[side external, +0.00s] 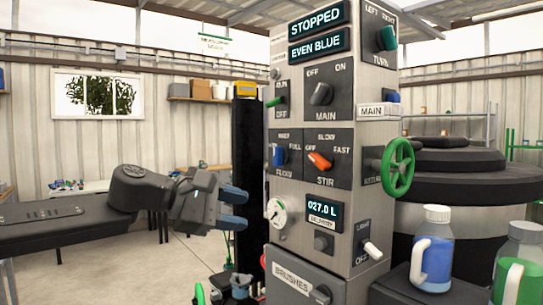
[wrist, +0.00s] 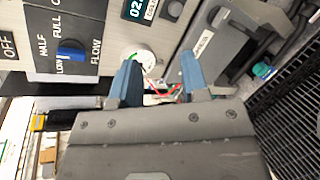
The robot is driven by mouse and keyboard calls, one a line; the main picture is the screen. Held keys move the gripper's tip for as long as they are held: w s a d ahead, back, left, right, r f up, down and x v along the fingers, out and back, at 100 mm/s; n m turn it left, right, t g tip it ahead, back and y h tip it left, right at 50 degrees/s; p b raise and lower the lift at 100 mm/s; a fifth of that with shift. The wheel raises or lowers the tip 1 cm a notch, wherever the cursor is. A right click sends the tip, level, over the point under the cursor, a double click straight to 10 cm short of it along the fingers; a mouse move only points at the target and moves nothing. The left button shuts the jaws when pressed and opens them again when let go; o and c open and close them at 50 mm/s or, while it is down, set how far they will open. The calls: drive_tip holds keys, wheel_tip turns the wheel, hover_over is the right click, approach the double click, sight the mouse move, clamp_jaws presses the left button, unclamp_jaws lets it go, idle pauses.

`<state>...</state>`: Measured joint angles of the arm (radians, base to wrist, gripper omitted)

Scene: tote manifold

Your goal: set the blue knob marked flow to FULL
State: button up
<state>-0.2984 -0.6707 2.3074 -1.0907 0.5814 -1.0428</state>
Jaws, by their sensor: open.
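The blue knob (side external: 279,156) sits on a dark plate on the left face of the grey control column, in the side view. Its plate reads HALF, FULL and FLOW in the wrist view, where the blue knob (wrist: 70,53) lies at upper left. Its handle runs roughly sideways there, near the LOW label; I cannot tell its exact setting. My gripper (side external: 235,208) is open and empty, left of the column and lower than the knob, apart from it. In the wrist view its blue fingers (wrist: 159,62) are spread, with the knob outside them to the left.
A white gauge (side external: 278,212) sits below the knob, and it shows beyond my fingers. An orange STIR knob (side external: 319,160) is to the right. A green handwheel (side external: 397,168) juts from the column's right side. Displays read STOPPED and EVEN BLUE.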

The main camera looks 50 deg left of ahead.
sight(274, 155)
drive_tip(key=a+r+n+t+y, duration=0.35)
drive_tip(key=a+r+n, duration=0.45)
drive_tip(key=n, duration=0.5)
drive_tip(key=shift+t, duration=0.25)
drive_tip(key=w, duration=1.4)
drive_tip(key=shift+w+a, duration=0.15)
drive_tip(key=shift+w, duration=0.05)
drive_tip(key=shift+r, duration=0.1)
clamp_jaws()
